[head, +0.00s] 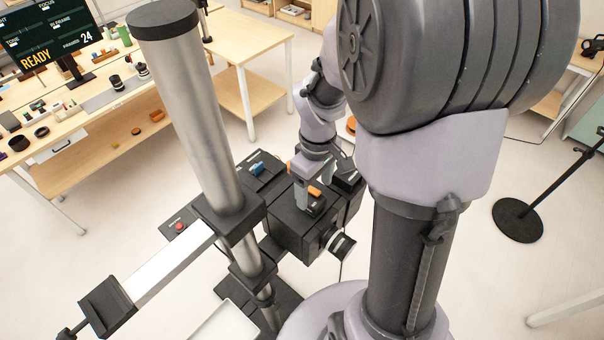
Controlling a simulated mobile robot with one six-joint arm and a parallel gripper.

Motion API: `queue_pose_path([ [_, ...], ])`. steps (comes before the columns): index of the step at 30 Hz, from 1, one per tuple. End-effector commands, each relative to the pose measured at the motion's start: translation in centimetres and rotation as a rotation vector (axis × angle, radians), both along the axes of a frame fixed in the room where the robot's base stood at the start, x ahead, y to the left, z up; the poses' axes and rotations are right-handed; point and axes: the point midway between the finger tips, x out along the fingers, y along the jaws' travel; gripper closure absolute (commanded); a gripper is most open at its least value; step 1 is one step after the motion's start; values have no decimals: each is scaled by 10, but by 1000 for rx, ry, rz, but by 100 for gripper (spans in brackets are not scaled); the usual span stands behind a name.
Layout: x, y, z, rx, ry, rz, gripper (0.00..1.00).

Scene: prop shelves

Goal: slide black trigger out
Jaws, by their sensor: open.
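A black box-shaped device (300,232) with a lens-like cylinder on its right is mounted beside a metal column. My gripper (318,183) is above the top of this device, pointing down, its fingers apart. A small black block (316,207) with an orange part (314,191) sits on the top, close to the fingertips. I cannot tell whether this block is the black trigger, or whether the fingers touch it. My arm hides part of the device's far side.
A metal column (198,110) stands just left of the device. A white bar (168,267) juts out from it, with a red button (179,227) nearby. A blue part (257,168) lies behind the device. A cluttered desk (85,117) is at upper left. A black stand (518,220) is at right.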

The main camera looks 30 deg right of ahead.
Motion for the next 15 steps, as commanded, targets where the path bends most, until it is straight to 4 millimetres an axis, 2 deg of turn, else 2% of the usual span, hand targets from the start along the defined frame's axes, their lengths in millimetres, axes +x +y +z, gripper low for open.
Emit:
queue_pose_path([
  [3,0,0,-22,1,3,0,29],
  [6,0,0,-32,0,0,0,29],
  [15,0,0,-36,0,-1,-1,29],
])
